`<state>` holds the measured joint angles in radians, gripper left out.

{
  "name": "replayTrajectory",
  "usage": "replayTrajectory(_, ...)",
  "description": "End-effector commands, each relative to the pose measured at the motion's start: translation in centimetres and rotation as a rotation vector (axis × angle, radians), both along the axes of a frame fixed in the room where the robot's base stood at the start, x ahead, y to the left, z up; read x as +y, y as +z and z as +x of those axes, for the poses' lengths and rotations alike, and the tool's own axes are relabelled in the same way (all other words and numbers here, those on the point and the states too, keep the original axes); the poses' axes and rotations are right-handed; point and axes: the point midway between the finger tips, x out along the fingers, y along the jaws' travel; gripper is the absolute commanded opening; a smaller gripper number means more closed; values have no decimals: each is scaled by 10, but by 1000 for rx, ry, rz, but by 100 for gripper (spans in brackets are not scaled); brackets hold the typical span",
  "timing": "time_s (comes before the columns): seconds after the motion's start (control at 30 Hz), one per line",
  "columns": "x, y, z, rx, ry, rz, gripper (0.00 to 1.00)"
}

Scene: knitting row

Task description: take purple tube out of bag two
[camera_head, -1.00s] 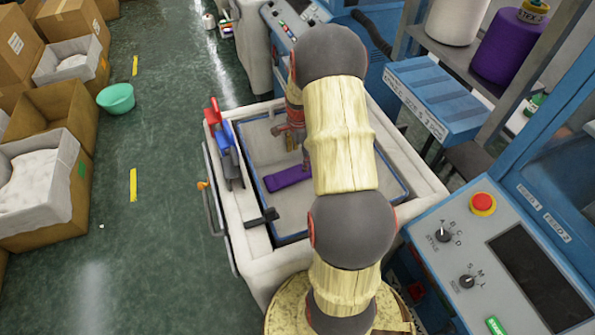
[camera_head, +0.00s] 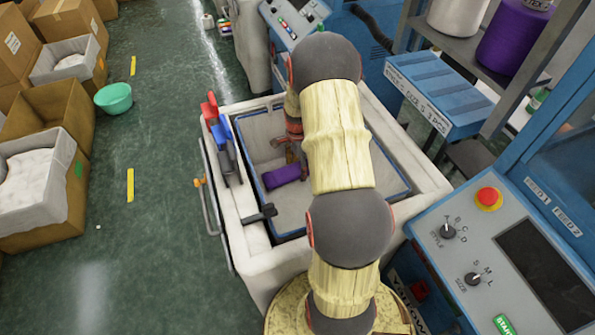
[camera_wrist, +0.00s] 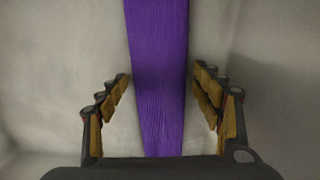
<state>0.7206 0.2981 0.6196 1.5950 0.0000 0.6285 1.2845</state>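The purple tube (camera_head: 284,176) is a flat knitted strip lying in the pale, blue-rimmed bag (camera_head: 262,112) of the cart. In the wrist view the purple tube (camera_wrist: 158,75) runs from the top edge down between my fingers. My gripper (camera_wrist: 161,88) is open, with one finger on each side of the tube and a gap on both sides. In the head view my gripper (camera_head: 297,152) is inside the bag over the tube, and my arm hides part of both. I cannot read a number on the bag.
Red and blue clips (camera_head: 212,112) and a black handle (camera_head: 260,215) sit on the cart's left rim. A control panel (camera_head: 500,255) with a red button stands close on the right. Open cartons (camera_head: 45,190) and a green bowl (camera_head: 114,98) are on the floor at left.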

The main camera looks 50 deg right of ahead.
Motion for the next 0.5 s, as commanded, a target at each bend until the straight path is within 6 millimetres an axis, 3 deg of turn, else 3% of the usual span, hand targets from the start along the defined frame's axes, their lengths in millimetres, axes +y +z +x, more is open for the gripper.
replayTrajectory(0.5, 0, 0, 0, 0, 0, 0, 35)
